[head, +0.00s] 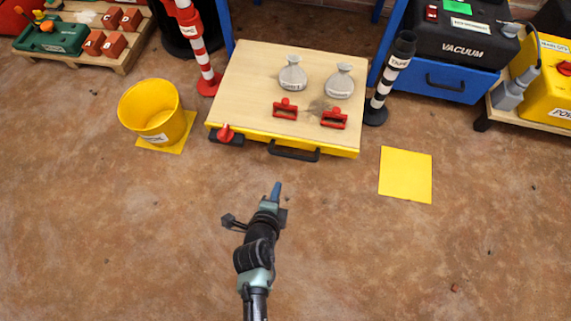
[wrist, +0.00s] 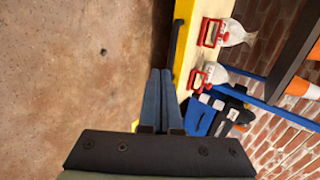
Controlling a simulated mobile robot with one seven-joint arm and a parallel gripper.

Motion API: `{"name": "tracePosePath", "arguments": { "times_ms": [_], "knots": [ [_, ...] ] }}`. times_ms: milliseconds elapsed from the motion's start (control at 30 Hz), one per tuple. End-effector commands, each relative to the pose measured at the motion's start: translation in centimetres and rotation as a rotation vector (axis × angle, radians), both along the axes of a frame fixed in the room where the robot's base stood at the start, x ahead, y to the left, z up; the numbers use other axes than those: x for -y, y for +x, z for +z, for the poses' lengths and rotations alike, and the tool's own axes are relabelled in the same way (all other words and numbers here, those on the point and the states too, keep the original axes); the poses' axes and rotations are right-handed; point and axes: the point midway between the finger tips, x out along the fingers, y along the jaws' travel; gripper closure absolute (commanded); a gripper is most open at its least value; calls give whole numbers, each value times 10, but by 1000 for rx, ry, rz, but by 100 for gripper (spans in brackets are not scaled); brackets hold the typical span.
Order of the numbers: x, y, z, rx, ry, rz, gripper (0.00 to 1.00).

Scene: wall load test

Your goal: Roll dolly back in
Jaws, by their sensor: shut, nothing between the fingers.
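The dolly (head: 245,95) is a low wooden platform with a yellow front edge, standing between blue posts. A black handle (head: 293,150) is on its front, and it also shows in the wrist view (wrist: 175,45). A red knob on a dark block (head: 226,134) sits at its front left corner. Two grey tied bags (head: 292,76) (head: 339,83) and two red-framed blocks (head: 285,109) (head: 333,119) rest on top. My gripper (head: 277,186) is shut and empty, in front of the handle and apart from it in the head view.
A yellow bucket (head: 155,112) stands on a yellow mat left of the dolly. A bare yellow mat (head: 405,174) lies to the right. A black vacuum case (head: 460,40) is at right. The front floor is clear.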

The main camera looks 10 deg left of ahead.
Motion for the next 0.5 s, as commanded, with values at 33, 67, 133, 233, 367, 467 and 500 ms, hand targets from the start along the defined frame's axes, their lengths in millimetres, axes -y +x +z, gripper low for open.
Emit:
{"name": "tracePosePath", "arguments": {
  "times_ms": [33, 67, 133, 233, 367, 467, 500],
  "knots": [
    [0, 9, -12, 2, -1, 2, 100],
    [0, 15, -16, 2, -1, 1, 100],
    [-1, 27, -26, 3, 0, 2, 100],
    [0, 45, -40, 4, 0, 1, 100],
    [1, 65, -56, 3, 1, -1, 100],
    [1, 81, -56, 3, 1, 0, 100],
    [1, 86, -56, 4, 2, 1, 100]
  ]
}}
